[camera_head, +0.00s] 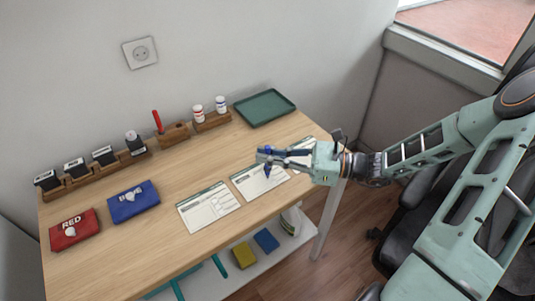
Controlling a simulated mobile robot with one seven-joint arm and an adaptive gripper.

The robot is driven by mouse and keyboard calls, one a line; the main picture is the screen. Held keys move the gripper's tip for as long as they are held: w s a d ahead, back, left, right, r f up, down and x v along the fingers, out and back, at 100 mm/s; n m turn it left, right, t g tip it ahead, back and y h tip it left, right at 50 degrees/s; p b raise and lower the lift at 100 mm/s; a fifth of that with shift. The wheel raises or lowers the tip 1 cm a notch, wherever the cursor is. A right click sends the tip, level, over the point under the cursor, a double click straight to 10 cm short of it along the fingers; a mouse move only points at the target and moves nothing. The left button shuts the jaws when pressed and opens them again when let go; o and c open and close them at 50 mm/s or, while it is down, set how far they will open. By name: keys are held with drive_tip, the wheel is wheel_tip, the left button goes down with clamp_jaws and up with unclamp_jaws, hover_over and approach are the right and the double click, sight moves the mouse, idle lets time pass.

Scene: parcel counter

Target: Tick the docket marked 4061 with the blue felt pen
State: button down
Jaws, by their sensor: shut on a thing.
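My gripper (267,158) is shut on the blue felt pen (267,170), which it holds roughly upright with its lower end over the middle docket. Three white dockets lie on the wooden counter: a left docket (207,207), a middle docket (255,186) and a right docket (305,144). The right docket is partly hidden behind my gripper. The printed numbers are too small to read, so I cannot tell which is 4061. I cannot tell whether the pen tip touches the paper.
A red pen (157,121) stands in a wooden holder (173,133) at the back. Red (74,230) and blue (133,201) pads lie at the left, before a rack of stamps. Two small bottles and a green tray (264,107) are at the back right. The counter's front is clear.

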drive_tip(key=shift+s+d+p, duration=0.15)
drive_tip(key=shift+d+p, duration=0.15)
drive_tip(key=shift+d, duration=0.05)
idle(0.8)
drive_tip(key=shift+w+f, duration=0.1)
drive_tip(key=shift+w, duration=0.55)
idle(1.0)
wheel_tip(320, 180, up, 6)
drive_tip(key=p, duration=0.5)
drive_tip(key=shift+p, duration=0.4)
idle(0.5)
